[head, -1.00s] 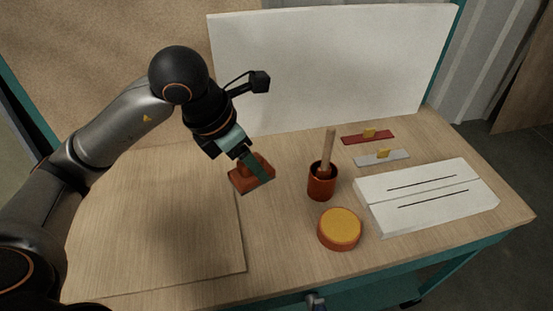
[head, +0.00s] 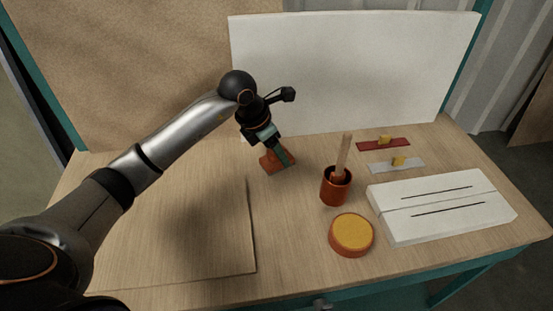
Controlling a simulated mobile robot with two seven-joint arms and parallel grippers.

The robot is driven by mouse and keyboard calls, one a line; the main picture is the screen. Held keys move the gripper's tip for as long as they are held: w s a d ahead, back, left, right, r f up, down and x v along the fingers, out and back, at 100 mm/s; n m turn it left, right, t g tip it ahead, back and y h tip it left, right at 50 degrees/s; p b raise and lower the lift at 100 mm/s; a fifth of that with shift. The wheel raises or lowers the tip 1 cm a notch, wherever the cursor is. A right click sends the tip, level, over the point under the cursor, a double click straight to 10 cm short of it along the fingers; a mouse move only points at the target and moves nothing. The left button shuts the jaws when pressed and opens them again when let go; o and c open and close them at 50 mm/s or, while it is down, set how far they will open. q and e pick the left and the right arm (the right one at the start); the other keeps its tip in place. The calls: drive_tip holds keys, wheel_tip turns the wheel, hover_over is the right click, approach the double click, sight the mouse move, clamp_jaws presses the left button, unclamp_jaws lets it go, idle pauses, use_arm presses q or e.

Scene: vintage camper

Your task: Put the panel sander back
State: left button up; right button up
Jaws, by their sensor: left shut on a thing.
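The panel sander (head: 268,163), an orange-brown block, is at the back middle of the table, close to the foot of the white upright board. My left gripper (head: 282,155) reaches down from above and is shut on it; the fingers cover part of its top. I cannot tell whether the sander touches the table or hangs just above it. My right gripper is not in view.
Right of the sander stand an orange-brown cup (head: 335,190) holding a wooden-handled tool, and a round yellow-topped tin (head: 351,234). Further right are a red strip (head: 368,146), a grey strip (head: 380,168) and a white slotted block (head: 440,225). A thin wooden panel (head: 180,235) lies left. The white board (head: 350,70) stands behind.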

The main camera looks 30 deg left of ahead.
sight(277, 161)
use_arm(q)
drive_tip(key=shift+f, duration=1.35)
drive_tip(key=shift+f, duration=0.15)
drive_tip(key=o, duration=1.3)
drive_tip(key=shift+r, duration=0.35)
drive_tip(key=v, duration=1.1)
drive_tip(key=shift+s+a+r+p, duration=0.1)
drive_tip(key=shift+s+r+p, duration=0.1)
drive_tip(key=shift+r+p, duration=0.2)
